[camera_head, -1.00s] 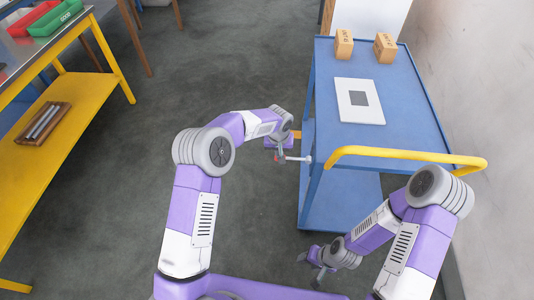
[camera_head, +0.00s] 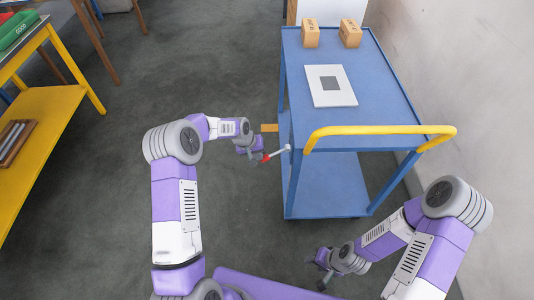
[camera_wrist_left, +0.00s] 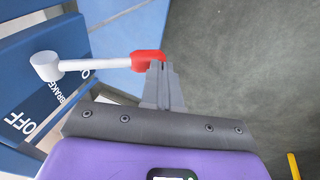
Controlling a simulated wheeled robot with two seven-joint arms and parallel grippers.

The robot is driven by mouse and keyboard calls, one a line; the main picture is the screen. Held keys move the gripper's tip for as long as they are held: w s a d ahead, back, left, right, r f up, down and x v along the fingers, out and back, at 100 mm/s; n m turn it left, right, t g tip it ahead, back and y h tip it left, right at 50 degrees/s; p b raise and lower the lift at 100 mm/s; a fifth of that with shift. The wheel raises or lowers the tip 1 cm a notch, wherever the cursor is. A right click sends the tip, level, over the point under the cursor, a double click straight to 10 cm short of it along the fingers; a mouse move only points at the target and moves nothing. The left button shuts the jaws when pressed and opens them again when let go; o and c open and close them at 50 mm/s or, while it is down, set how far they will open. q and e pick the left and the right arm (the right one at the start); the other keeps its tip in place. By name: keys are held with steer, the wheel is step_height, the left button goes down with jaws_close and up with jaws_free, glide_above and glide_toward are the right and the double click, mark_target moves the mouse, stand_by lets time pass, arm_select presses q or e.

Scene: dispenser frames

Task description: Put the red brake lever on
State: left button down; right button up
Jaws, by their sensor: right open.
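The brake lever, with its red end (camera_head: 266,158) and white arm, sticks out from the side of the blue cart (camera_head: 293,185). In the left wrist view, its white pivot (camera_wrist_left: 46,66) is at left and its red grip (camera_wrist_left: 147,60) reaches my left fingertips (camera_wrist_left: 163,68). Those fingers are together with only a thin slit between them; the red grip lies against or just beyond their tips. The lettering "BRAKE" and "OFF" (camera_wrist_left: 20,122) shows on the blue panel; another label is mostly covered by the lever. My right gripper (camera_head: 324,270) is open and empty, low in front of the cart.
The cart carries two cardboard boxes (camera_head: 310,33) and a white plate with a grey square (camera_head: 331,86). Its yellow handle (camera_head: 380,131) faces me. A yellow-framed workbench (camera_head: 60,110) stands at left. Grey floor between is clear; a pale wall is at right.

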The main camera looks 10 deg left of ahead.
arm_select(q)
steer(key=shift+s+d+f, duration=0.1)
steer(key=shift+s+f, duration=0.15)
steer(key=shift+f, duration=0.15)
steer(key=shift+r, duration=0.1)
steer(key=s+a+r+p, duration=0.4)
steer(key=a+r, duration=0.3)
steer(key=r, duration=0.4)
steer(key=shift+a+r+p, duration=0.25)
steer(key=shift+a+p, duration=0.05)
steer(key=shift+p, duration=0.2)
